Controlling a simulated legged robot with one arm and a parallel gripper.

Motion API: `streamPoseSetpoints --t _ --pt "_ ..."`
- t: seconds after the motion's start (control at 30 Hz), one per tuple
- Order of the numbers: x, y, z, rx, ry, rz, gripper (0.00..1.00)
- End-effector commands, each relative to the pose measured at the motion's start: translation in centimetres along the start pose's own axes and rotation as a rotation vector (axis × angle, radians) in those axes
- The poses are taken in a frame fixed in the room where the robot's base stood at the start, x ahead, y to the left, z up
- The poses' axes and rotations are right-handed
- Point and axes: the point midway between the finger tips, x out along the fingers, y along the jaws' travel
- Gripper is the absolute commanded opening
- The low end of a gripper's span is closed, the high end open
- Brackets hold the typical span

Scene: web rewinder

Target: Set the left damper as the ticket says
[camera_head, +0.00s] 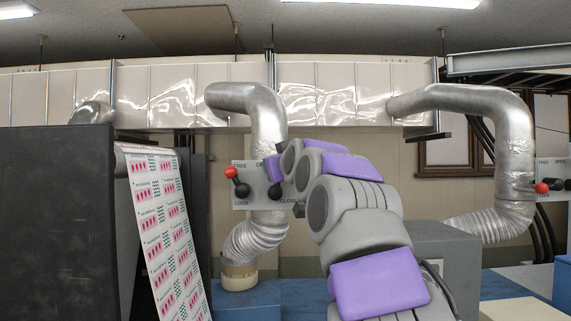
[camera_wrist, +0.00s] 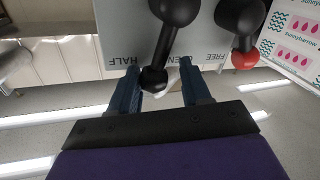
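The left damper's plate (camera_head: 240,202) is on the pipe at centre left in the head view. In the wrist view the plate (camera_wrist: 110,25) appears upside down, with HALF, FREE and a partly covered word between them. The damper lever's black knob (camera_wrist: 154,80) lies between the covered word and HALF. My gripper (camera_wrist: 160,92) is open, its blue fingers on either side of that knob; contact cannot be told. The red lock knob (camera_wrist: 244,60) sits by FREE; it also shows in the head view (camera_head: 231,172). My arm hides the plate's right side. No ticket is readable.
A printed web (camera_head: 165,230) hangs from the dark machine (camera_head: 55,215) at left, close to the plate. A second damper with a red knob (camera_head: 541,188) is on the right pipe. A grey box (camera_head: 445,260) stands behind my arm.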

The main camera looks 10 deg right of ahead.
Motion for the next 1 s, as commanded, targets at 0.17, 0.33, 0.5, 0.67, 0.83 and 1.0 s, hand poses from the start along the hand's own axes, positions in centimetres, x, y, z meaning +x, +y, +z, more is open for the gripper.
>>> streamPoseSetpoints --t 0.17,0.33,0.5,0.67,0.83,1.0 --pt "-0.2 0.0 0.1 0.002 -0.003 -0.007 0.21" --pt "-0.5 0.7 0.1 0.005 -0.001 -0.007 0.05" --pt "-0.7 0.8 0.1 0.005 -0.001 -0.005 0.0" --pt "-0.8 0.9 0.1 0.006 -0.001 -0.005 0.0" --pt "-1.0 1.3 0.2 0.02 0.003 -0.004 0.0" --pt "-1.1 2.5 0.8 0.075 0.017 0.001 0.0"
